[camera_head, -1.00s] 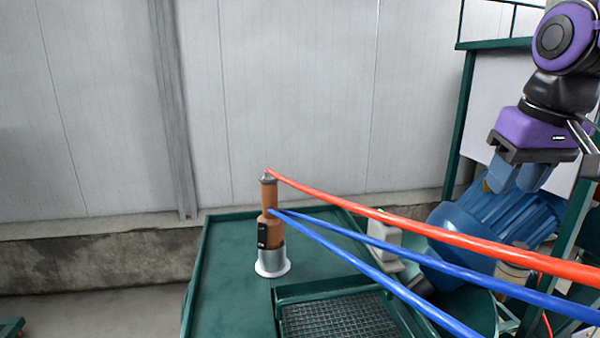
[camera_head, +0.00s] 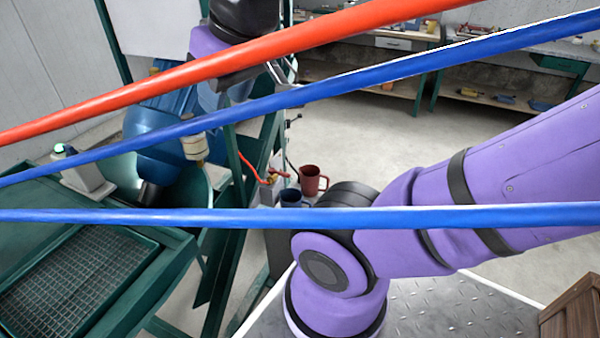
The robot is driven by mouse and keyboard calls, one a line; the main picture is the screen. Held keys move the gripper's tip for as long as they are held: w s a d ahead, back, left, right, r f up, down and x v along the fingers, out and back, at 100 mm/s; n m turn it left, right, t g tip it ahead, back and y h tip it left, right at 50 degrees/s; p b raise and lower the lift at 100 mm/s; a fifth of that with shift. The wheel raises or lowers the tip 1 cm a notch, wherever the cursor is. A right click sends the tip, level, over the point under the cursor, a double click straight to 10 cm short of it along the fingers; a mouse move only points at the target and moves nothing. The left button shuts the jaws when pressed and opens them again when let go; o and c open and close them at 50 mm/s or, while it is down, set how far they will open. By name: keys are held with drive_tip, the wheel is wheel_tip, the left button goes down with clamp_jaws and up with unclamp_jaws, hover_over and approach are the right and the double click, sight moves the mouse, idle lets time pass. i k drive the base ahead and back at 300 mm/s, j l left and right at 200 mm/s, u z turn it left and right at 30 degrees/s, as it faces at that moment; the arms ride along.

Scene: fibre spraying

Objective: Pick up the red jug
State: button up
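The red jug (camera_head: 313,180) is a small dark-red cup with a handle, near the middle of the view. It stands upright beside a dark blue cup (camera_head: 292,198), beyond my purple arm's shoulder. My gripper (camera_head: 224,95) hangs at the upper left of the jug, well apart from it. Its fingers look spread and empty. The red hose and a blue hose cross in front of the gripper and hide part of it.
A red hose (camera_head: 200,75) and two blue hoses (camera_head: 400,217) cross the view. A green bench with a mesh tray (camera_head: 70,285) and a blue motor (camera_head: 155,150) stand at left. Open floor (camera_head: 380,130) lies behind the jug. A wooden crate (camera_head: 572,315) is at lower right.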

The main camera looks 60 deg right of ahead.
sight(310, 174)
drive_tip(key=k+l+z, duration=0.1)
drive_tip(key=l, duration=0.15)
drive_tip(key=k+l+z, duration=0.1)
drive_tip(key=l+z, duration=0.25)
drive_tip(key=z, duration=0.2)
drive_tip(key=i+l+z, duration=0.15)
drive_tip(key=z, duration=0.35)
drive_tip(key=i+l+u, duration=0.15)
drive_tip(key=l+u, duration=0.15)
drive_tip(key=i+l+u, duration=0.1)
drive_tip(key=l+u, duration=0.45)
